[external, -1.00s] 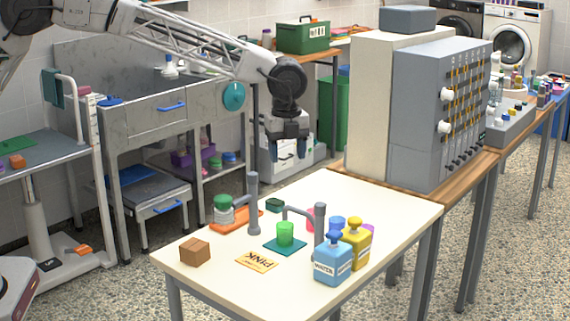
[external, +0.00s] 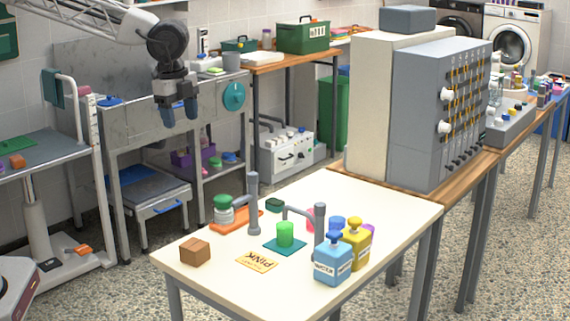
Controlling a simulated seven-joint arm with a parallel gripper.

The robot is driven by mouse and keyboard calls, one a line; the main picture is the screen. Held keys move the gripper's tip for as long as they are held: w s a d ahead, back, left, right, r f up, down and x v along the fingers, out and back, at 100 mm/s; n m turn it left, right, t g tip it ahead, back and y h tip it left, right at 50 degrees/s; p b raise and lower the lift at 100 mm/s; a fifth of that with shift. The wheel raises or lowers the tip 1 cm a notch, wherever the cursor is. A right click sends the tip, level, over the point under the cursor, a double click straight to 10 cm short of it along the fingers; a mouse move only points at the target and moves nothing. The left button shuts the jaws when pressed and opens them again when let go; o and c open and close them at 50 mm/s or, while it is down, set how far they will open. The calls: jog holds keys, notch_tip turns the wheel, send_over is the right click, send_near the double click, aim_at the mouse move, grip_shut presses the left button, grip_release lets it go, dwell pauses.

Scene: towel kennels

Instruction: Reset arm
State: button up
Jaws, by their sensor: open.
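My gripper (external: 180,112) hangs in the air at the upper left of the external view, pointing down in front of the grey metal sink unit (external: 130,88). Its two blue-grey fingers are apart and nothing shows between them. It is well clear of the cream table (external: 215,278) in front and touches nothing that I can see. My arm reaches in from the top left edge.
The cream table holds a brown box (external: 195,252), a green cup (external: 285,234) on a teal mat, grey posts, a blue water bottle (external: 333,262) and a yellow bottle (external: 357,243). A large grey panel cabinet (external: 430,115) stands at right. Speckled floor lies open between table and sink.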

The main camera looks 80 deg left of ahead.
jog(key=s+f+n, duration=0.2)
jog(key=s+n, duration=0.1)
jog(key=s, duration=1)
jog(key=s+f+n+t, duration=0.1)
jog(key=s+f+n, duration=0.1)
jog(key=s, duration=1.1)
jog(key=s+f+n, duration=0.3)
jog(key=s+n, duration=0.1)
jog(key=s, duration=0.9)
